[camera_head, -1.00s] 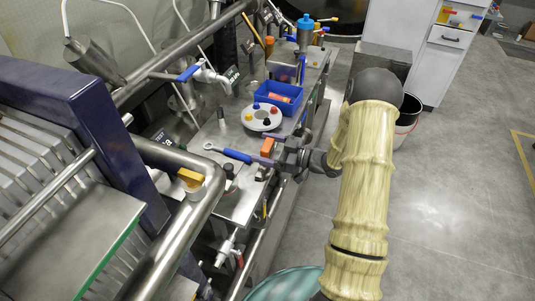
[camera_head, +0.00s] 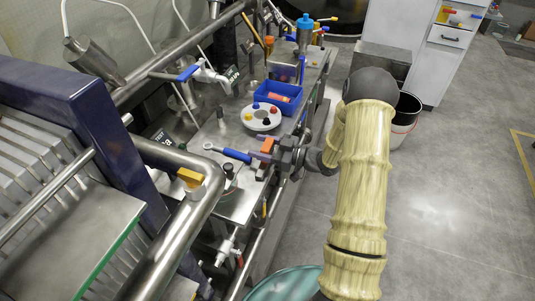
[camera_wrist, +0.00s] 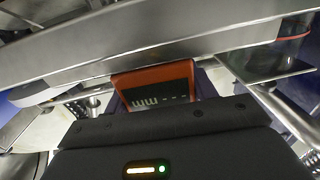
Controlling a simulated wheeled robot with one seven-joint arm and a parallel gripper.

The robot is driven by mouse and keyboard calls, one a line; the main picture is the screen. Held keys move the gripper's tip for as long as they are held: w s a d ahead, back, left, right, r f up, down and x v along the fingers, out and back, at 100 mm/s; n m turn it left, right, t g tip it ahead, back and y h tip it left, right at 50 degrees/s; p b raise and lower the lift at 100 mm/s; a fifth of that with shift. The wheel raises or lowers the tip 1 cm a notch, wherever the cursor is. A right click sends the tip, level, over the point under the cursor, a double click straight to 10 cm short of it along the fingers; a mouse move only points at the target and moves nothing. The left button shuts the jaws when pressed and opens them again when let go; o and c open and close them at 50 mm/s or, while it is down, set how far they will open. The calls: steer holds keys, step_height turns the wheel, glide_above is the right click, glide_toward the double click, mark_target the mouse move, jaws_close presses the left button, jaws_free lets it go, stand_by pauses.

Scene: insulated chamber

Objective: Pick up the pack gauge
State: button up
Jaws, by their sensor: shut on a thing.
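The pack gauge, which I take to be the small orange piece with a dark face (camera_head: 266,146), is at the right edge of the steel bench in the head view. In the wrist view its orange body (camera_wrist: 155,86) shows just beyond the gripper housing, with pale marks on its dark face. My gripper (camera_head: 267,152) is shut on it, reaching in from the right. The fingers hide part of it. I cannot tell whether it is clear of the bench.
A blue-handled ring-ended tool (camera_head: 234,154) lies just left of my gripper. A round white tray with coloured knobs (camera_head: 261,119) and a blue bin (camera_head: 291,91) stand behind. A steel pipe (camera_head: 181,236) runs in front. Open floor (camera_head: 452,190) is at right.

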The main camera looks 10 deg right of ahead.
steer(key=shift+r, duration=0.1)
steer(key=shift+a+r+p, duration=0.1)
steer(key=shift+r+p, duration=0.75)
steer(key=shift+r, duration=0.2)
steer(key=shift+r+p, duration=1.05)
steer(key=shift+r, duration=0.35)
